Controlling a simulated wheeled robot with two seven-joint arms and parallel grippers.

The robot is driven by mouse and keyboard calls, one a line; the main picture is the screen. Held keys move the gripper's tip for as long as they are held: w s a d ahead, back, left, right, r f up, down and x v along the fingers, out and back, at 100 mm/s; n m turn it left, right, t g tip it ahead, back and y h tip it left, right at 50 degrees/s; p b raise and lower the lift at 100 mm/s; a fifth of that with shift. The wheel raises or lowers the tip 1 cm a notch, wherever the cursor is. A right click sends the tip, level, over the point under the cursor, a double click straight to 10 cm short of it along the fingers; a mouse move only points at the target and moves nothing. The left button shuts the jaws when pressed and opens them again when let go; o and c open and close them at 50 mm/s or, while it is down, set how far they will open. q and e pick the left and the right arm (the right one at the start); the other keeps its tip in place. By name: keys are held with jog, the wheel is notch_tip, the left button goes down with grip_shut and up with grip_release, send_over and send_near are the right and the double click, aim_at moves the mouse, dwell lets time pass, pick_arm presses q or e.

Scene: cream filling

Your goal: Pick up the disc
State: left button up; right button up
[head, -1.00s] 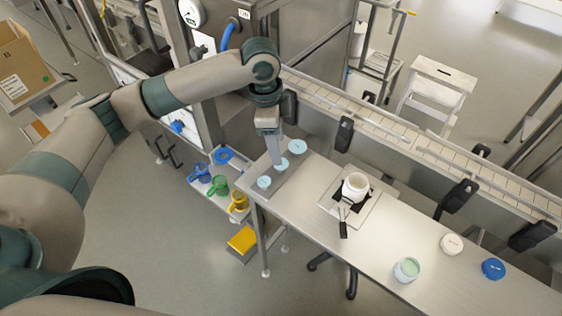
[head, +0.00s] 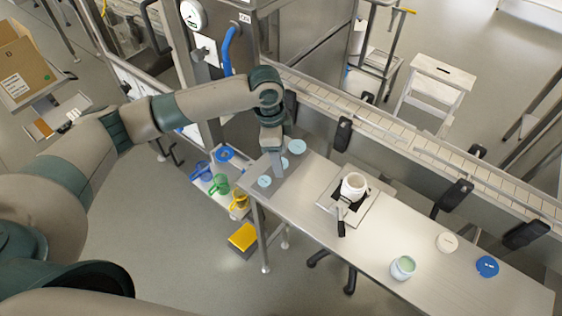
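Several round lids and discs lie on the steel table (head: 330,225). Three small light blue discs lie at its left end: a near one (head: 265,181), a middle one (head: 284,162) partly covered by my gripper, and a far one (head: 297,146). My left gripper (head: 278,173) points down over this end, its tips between the near and middle discs. It hides part of the table there. The gap between its fingers is too small to make out, and I see no disc lifted. My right gripper is not in view.
A white jar (head: 354,186) stands on a scale at mid-table. A jar with green contents (head: 402,267), a white lid (head: 447,242) and a blue lid (head: 487,266) are to the right. A conveyor (head: 400,138) runs behind. Coloured jugs (head: 219,185) sit left.

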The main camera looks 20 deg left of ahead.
pick_arm(q)
jog(key=shift+f+p, duration=0.2)
jog(key=shift+p, duration=0.2)
dwell(0.9)
jog(key=c, duration=1.2)
